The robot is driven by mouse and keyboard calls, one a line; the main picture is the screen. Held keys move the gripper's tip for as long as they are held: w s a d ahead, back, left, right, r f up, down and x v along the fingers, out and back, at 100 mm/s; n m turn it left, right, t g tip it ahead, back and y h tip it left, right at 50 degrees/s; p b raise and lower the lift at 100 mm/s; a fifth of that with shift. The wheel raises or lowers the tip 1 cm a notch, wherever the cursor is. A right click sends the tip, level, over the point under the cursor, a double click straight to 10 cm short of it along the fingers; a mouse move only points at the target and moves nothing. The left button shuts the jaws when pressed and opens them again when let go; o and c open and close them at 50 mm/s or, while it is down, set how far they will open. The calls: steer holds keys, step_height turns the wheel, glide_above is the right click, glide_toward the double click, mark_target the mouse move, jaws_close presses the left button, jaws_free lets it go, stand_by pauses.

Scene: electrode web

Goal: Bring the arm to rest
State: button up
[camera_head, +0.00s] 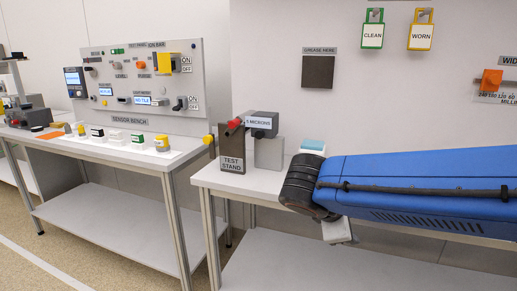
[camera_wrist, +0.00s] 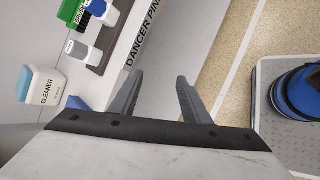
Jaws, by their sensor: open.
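My gripper (camera_wrist: 155,98) shows in the wrist view with its two grey fingers apart and nothing between them. It hangs over the front edge of a bench, with the floor beyond the right finger. In the head view my blue arm reaches in from the right over the bench, and its black joint hides part of the bench top. The gripper's fingers cannot be made out in the head view.
A white cleaner bottle (camera_wrist: 42,88) stands left of the gripper. A strip labelled DANCER PIN (camera_wrist: 143,38) runs along the bench edge. The test stand (camera_head: 232,162) is left of my arm. The sensor bench (camera_head: 95,150) stands further left.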

steer(key=s+d+f+m+y, duration=0.3)
steer(key=s+f+m, duration=0.1)
steer(key=s+m, duration=0.3)
steer(key=s+d+f+m+g+y, duration=0.1)
steer(key=s+d+f+m+y, duration=0.2)
steer(key=s+m, duration=0.4)
steer(key=shift+s+d+f+m+y, duration=0.15)
steer(key=shift+d+f+m+y, duration=0.25)
steer(key=shift+f+m, duration=0.45)
